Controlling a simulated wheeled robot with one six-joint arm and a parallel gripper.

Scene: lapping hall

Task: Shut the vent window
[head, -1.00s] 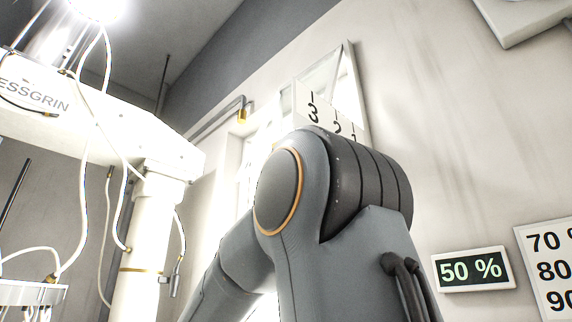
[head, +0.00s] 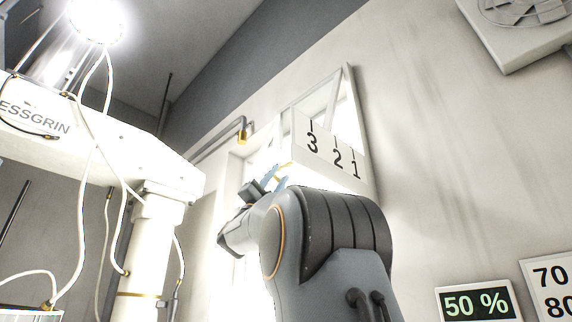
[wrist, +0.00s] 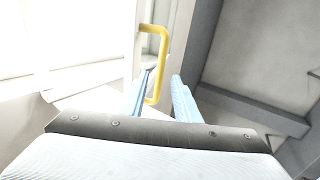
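The vent window (head: 318,108) is high in the wall in the head view and looks tilted open. A white plate marked 3, 2, 1 (head: 332,150) shows at its side. My gripper (head: 275,178) is raised just below and left of that plate, its blue fingers pointing up. In the wrist view, a yellow C-shaped handle (wrist: 164,45) stands on a white frame edge. My open gripper (wrist: 162,75) is close to it. The handle's lower end shows between the fingers, nearer the left one; I cannot tell whether they touch. The handle is not clearly visible in the head view.
A white machine (head: 95,140) with a column and hanging cables stands at left. A pipe with a brass end (head: 242,136) is left of the window. A display reading 50 % (head: 476,304) and a number chart (head: 552,285) are at lower right.

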